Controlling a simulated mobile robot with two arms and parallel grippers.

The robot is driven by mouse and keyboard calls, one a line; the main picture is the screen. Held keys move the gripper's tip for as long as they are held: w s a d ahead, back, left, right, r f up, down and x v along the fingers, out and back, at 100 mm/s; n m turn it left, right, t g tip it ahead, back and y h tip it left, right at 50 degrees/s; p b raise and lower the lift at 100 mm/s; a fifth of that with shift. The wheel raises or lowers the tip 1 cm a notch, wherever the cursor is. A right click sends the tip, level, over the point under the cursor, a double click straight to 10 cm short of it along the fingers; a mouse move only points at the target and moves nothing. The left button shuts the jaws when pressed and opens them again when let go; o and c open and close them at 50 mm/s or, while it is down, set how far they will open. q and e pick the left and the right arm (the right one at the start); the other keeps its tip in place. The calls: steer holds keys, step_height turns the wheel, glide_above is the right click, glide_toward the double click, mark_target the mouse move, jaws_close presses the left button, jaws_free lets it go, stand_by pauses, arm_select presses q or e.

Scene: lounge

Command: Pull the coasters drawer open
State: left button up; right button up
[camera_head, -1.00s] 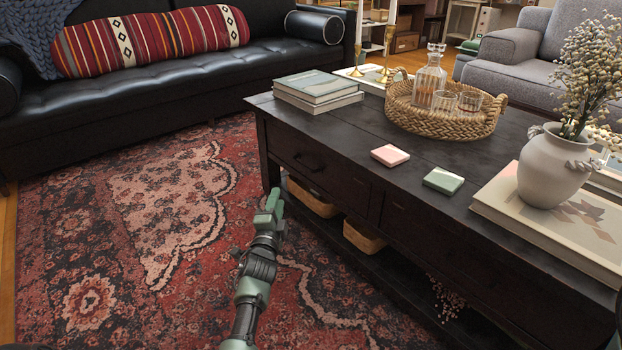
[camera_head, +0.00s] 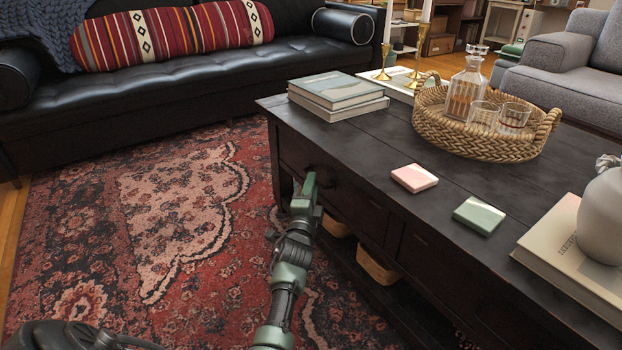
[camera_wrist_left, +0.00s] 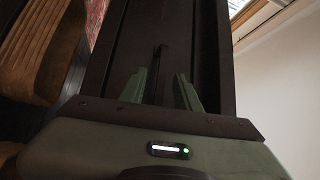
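The dark wood coffee table (camera_head: 390,150) has drawers in its front. The left drawer (camera_head: 352,200) looks flush with the table front, as far as I can see past my gripper. I see no label telling which drawer is for coasters. My left gripper (camera_head: 309,188) is at the left drawer's front, covering part of its dark handle. In the left wrist view, the two green fingers (camera_wrist_left: 161,84) stand apart, with the thin dark handle (camera_wrist_left: 161,62) between them. I see a gap on both sides; contact is not clear. My right gripper is out of view.
Books (camera_head: 338,92), a woven tray (camera_head: 431,122) with glassware and a vase (camera_head: 603,215) also stand there. Baskets (camera_head: 376,266) sit on the lower shelf. The rug (camera_head: 180,205) in front is clear.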

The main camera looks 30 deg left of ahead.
arm_select(q)
steer(key=shift+w+a, duration=0.2)
steer(key=shift+w, duration=0.25)
steer(key=shift+d+r, duration=0.1)
steer(key=shift+r, duration=0.05)
steer(key=shift+c, duration=0.3)
jaws_close()
steer(key=shift+s, duration=0.1)
stand_by(0.6)
